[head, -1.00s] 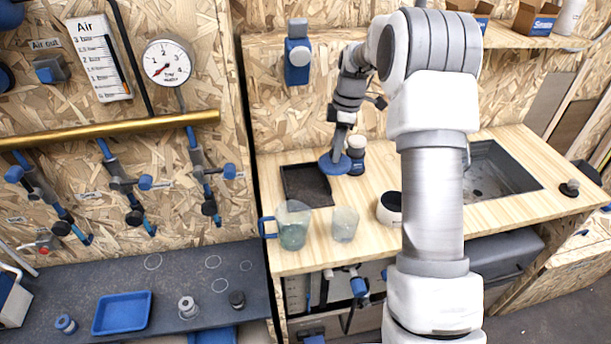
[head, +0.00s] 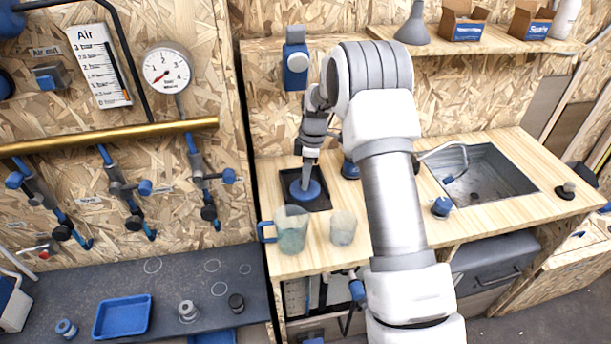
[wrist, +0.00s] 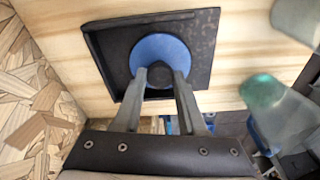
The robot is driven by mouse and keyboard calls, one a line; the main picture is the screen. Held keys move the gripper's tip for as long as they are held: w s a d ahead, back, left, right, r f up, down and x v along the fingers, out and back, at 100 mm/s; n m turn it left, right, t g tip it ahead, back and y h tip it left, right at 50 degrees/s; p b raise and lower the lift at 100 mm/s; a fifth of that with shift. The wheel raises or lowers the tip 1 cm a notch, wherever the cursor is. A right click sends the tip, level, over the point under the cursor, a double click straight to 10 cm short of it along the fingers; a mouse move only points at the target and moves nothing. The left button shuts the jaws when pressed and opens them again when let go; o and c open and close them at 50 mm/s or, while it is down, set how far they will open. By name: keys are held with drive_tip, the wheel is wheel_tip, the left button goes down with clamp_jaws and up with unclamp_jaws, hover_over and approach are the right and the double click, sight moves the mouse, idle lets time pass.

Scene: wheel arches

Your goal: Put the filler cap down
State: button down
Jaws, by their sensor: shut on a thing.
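The filler cap (head: 306,190) is a round blue disc with a dark knob. It is over the black tray (head: 286,176) on the wooden worktop, inside the tray's outline. It also shows in the wrist view (wrist: 160,50), in front of the dark tray (wrist: 205,45). My gripper (head: 306,175) points down at the cap, and its two fingers (wrist: 163,80) are shut on the knob. I cannot tell whether the disc touches the tray floor or hangs just above it.
A jug of greenish liquid (head: 292,232) and a clear beaker (head: 343,229) stand close in front of the tray. A dark blue container (head: 350,170) is right of it, partly hidden by my arm. A sink (head: 490,180) lies farther right.

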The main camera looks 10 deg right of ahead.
drive_tip(key=shift+f, duration=0.1)
drive_tip(key=shift+f, duration=0.15)
drive_tip(key=shift+c, duration=2.4)
unclamp_jaws()
